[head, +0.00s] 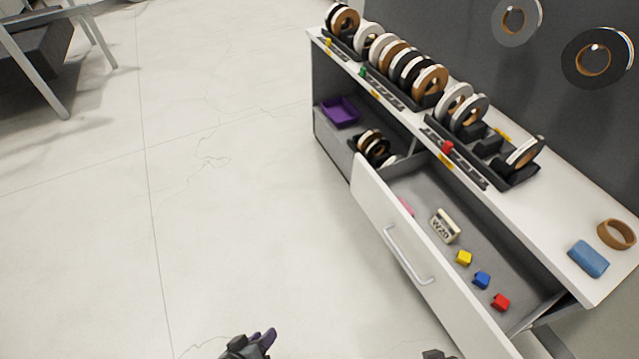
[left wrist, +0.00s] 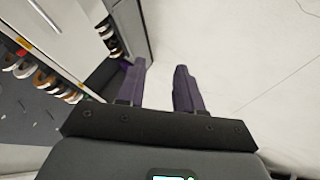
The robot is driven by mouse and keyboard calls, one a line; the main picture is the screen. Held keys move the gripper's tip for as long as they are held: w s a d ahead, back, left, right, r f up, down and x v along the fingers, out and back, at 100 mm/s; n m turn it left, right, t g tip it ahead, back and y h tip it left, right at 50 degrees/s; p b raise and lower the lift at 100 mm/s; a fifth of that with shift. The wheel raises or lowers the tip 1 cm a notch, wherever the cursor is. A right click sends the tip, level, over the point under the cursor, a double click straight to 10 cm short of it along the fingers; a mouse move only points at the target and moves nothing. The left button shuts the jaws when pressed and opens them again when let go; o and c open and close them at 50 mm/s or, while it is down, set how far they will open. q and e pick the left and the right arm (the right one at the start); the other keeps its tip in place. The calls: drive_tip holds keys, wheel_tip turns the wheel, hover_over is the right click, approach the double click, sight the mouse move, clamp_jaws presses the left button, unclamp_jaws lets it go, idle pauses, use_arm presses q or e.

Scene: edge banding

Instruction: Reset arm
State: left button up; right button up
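My left gripper (head: 262,338) is at the bottom edge of the head view, over bare floor and left of the open drawer. In the left wrist view its two purple-grey fingers (left wrist: 160,85) stand apart with nothing between them. Only a small dark piece, possibly of my right gripper (head: 433,354), shows at the bottom edge of the head view. Its fingers cannot be made out.
A white cabinet carries several tape rolls in black racks (head: 412,107). Its drawer (head: 395,255) is pulled out and holds a W20 box (head: 446,226) and yellow, blue and red blocks. A blue block (head: 588,258) and brown ring (head: 617,234) lie on top.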

use_arm(q)
drive_tip(key=s+a+r+m+g+y, duration=0.4)
drive_tip(key=s+a+r+m, duration=0.15)
drive_tip(key=s+a, duration=0.2)
wheel_tip(320, 180, up, 36)
drive_tip(key=p, duration=3.5)
wheel_tip(320, 180, down, 61)
drive_tip(key=b, duration=6)
drive_tip(key=shift+w+a+r, duration=0.15)
drive_tip(key=shift+w+a, duration=0.15)
drive_tip(key=shift+w, duration=0.1)
drive_tip(key=shift+r, duration=0.1)
